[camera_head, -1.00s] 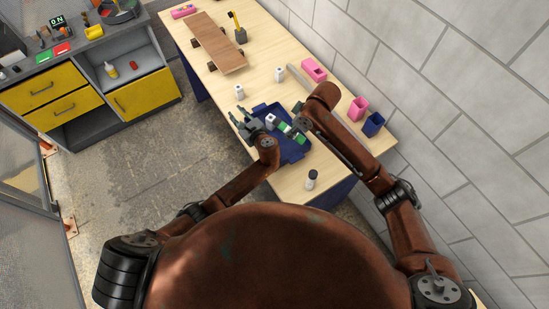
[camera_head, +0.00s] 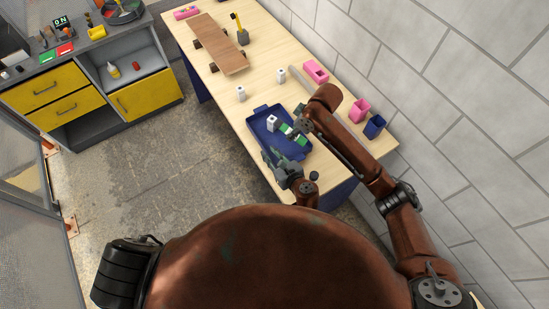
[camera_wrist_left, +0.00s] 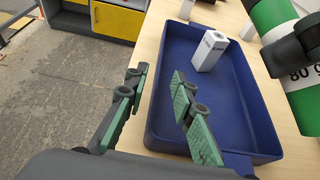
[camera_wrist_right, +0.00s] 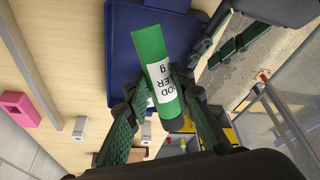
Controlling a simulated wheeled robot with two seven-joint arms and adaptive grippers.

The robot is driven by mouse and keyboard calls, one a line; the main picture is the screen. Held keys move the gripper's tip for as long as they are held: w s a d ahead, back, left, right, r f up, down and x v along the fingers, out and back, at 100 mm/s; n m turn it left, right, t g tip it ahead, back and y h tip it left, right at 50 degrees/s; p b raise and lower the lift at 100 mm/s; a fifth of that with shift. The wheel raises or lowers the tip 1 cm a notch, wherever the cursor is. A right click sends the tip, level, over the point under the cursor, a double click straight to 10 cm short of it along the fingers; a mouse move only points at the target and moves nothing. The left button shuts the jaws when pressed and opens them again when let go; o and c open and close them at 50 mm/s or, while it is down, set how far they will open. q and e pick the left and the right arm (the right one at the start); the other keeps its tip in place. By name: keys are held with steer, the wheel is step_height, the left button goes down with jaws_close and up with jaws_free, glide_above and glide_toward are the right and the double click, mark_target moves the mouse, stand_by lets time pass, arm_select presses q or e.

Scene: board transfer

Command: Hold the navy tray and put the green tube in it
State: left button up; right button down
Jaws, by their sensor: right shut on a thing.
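The navy tray (camera_head: 259,124) lies on the wooden table, and it fills the middle of the left wrist view (camera_wrist_left: 185,75). A white box (camera_wrist_left: 209,50) stands inside it. The green tube (camera_wrist_right: 152,55) with a white label is held tilted in my right gripper (camera_wrist_right: 150,92), above the tray. The tube also shows at the upper right of the left wrist view (camera_wrist_left: 278,22). My left gripper (camera_wrist_left: 157,82) is open and empty at the tray's near-left side. In the left wrist view, one finger is outside the wall and the other over the inside.
Pink containers (camera_head: 359,109) and a small navy bin (camera_head: 374,125) stand along the wall side. A white container (camera_head: 240,93) stands beyond the tray. A wooden board on wheels (camera_head: 218,45) lies farther back. A dark-capped bottle (camera_head: 314,175) is mostly hidden by my left arm.

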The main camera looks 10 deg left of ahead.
arm_select(q)
steer(key=x, duration=0.7)
steer(key=shift+w+a+f, duration=0.15)
steer(key=shift+c, duration=0.7)
jaws_close()
